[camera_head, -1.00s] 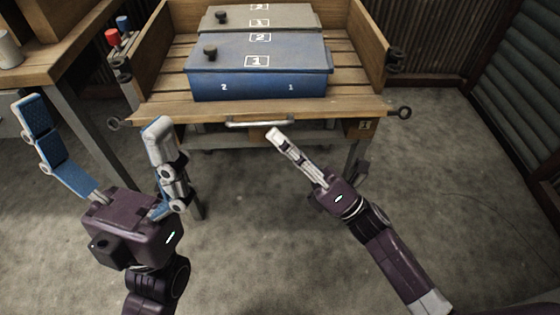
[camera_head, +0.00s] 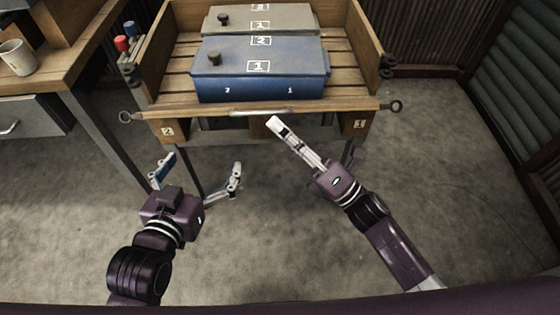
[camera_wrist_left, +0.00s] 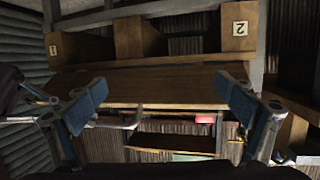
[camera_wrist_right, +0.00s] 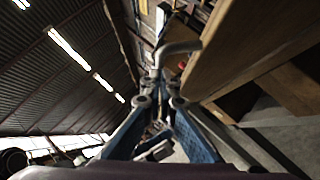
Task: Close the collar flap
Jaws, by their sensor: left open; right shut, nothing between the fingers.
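The wooden collar stands on the cart, and its front flap (camera_head: 200,113) shows in the head view as a narrow board below the blue box. A grey metal bar handle (camera_head: 260,113) is on the flap. In the left wrist view, which looks upside down, the flap (camera_wrist_left: 150,88) spans the middle, with the handle (camera_wrist_left: 115,122) at its edge. My left gripper (camera_head: 199,178) is open and empty, low in front of the cart's left side. My right gripper (camera_head: 274,123) is shut and empty, its tips just below the handle. The handle (camera_wrist_right: 177,50) appears close beyond them in the right wrist view; contact is unclear.
A blue box (camera_head: 258,88) and a grey box (camera_head: 285,20) sit inside the collar. Labels 2 (camera_head: 168,131) and 1 (camera_head: 359,124) mark the cart's front. A workbench with a mug (camera_head: 18,57) stands at left. The floor on the right is clear.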

